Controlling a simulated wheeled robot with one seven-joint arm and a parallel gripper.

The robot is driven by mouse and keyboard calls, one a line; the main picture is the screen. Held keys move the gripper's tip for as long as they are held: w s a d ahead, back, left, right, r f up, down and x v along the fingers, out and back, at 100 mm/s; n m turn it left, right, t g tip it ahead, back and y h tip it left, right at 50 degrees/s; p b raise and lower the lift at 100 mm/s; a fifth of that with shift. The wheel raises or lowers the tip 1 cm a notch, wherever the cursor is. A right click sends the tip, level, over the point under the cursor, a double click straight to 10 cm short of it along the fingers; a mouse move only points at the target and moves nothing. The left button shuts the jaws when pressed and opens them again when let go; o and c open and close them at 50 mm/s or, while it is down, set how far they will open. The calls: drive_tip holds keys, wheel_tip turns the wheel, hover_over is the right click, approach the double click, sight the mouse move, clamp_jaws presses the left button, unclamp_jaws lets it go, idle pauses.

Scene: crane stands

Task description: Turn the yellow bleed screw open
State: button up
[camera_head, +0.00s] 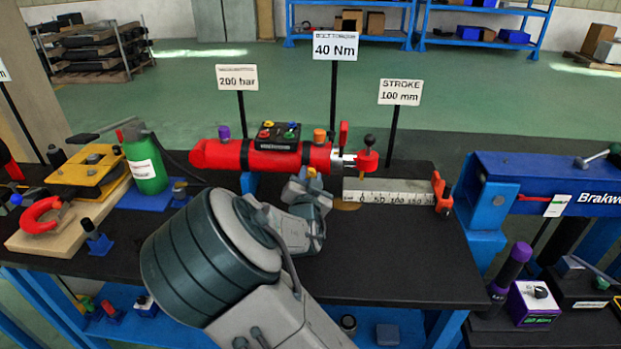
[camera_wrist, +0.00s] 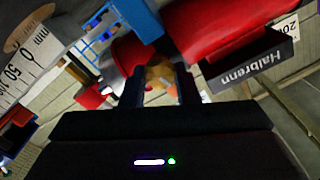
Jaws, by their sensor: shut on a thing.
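A red hydraulic cylinder (camera_head: 218,154) lies across the black bench top, and its red body also fills the upper right of the wrist view (camera_wrist: 215,30). My gripper (camera_head: 307,180) is at the cylinder's near side, toward its right end. In the wrist view, my gripper (camera_wrist: 160,85) has its two dark fingers on either side of a small yellow-orange piece, the yellow bleed screw (camera_wrist: 158,76), and is shut on it. The fingers and the blur hide most of the screw, so its turn angle cannot be told.
A black box (camera_head: 277,136) with coloured knobs sits on the cylinder, between a purple cap (camera_head: 224,132) and an orange cap (camera_head: 320,134). A ruler (camera_head: 388,191) and a red-knobbed valve (camera_head: 367,159) are to the right. A green bottle (camera_head: 146,165) stands left. Front right bench is clear.

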drive_tip(key=n, duration=0.4)
drive_tip(key=shift+n, duration=0.3)
drive_tip(key=n+p, duration=0.1)
drive_tip(key=n, duration=0.2)
drive_tip(key=shift+r+n, duration=0.1)
drive_tip(key=shift+n, duration=0.3)
drive_tip(key=n+p, duration=0.1)
drive_tip(key=n, duration=0.3)
drive_tip(key=shift+a+p, duration=0.1)
drive_tip(key=shift+p, duration=0.25)
drive_tip(key=shift+n+p, duration=0.45)
drive_tip(key=shift+n, duration=1.35)
drive_tip(key=o, duration=1)
drive_tip(key=shift+s, duration=0.1)
drive_tip(key=shift+f, duration=0.2)
